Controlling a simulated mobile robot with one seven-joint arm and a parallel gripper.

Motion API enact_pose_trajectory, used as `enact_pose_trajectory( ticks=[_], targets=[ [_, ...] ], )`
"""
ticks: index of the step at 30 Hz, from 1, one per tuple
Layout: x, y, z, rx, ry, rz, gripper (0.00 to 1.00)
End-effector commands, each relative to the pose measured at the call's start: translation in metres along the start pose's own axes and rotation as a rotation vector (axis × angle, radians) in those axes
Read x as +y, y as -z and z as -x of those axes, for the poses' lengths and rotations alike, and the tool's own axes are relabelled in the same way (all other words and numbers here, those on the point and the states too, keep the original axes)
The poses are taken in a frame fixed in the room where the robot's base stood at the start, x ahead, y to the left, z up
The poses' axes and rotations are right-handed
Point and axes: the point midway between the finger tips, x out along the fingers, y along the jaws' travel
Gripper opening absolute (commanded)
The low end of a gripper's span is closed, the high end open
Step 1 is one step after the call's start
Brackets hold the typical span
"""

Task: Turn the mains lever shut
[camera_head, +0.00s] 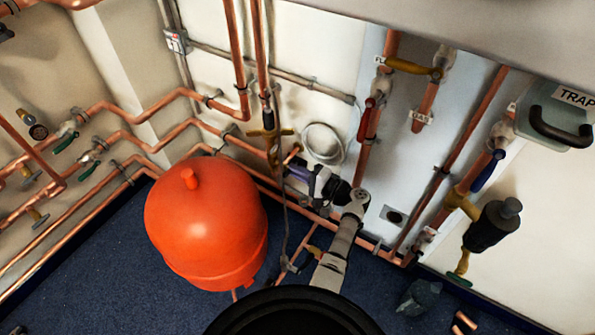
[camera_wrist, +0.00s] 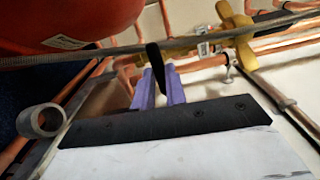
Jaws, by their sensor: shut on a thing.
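My gripper (camera_wrist: 158,88) has two purple fingers, closed around a dark lever (camera_wrist: 154,57) that stands up between them in the wrist view. This looks like the mains lever, but no label on it can be read. The lever's lower end is hidden between the fingers. In the head view my gripper (camera_head: 289,170) reaches low to the wall pipes, right of the orange vessel. The lever cannot be made out there.
The orange vessel (camera_head: 205,220) stands close left of my gripper; it fills the wrist view's upper left (camera_wrist: 70,25). A brass fitting (camera_head: 270,133) sits above my gripper on a vertical pipe. A red lever (camera_head: 366,118) and a blue lever (camera_head: 487,170) are farther right.

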Motion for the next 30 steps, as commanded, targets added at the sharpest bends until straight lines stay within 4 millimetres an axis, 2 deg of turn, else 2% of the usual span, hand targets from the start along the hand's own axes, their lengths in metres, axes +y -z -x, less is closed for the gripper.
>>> enact_pose_trajectory(
  ticks=[10, 11, 15, 25, 30],
  targets=[
    [0.001, 0.0, 0.001, 0.001, 0.0, -0.006, 0.0],
    [0.001, 0.0, 0.001, 0.001, 0.0, -0.006, 0.16],
    [0.001, 0.0, 0.001, 0.001, 0.0, -0.005, 0.34],
    [0.0, 0.0, 0.003, 0.002, 0.0, -0.003, 0.34],
    [0.001, 0.001, 0.025, 0.004, 0.001, -0.002, 0.34]
  ],
)
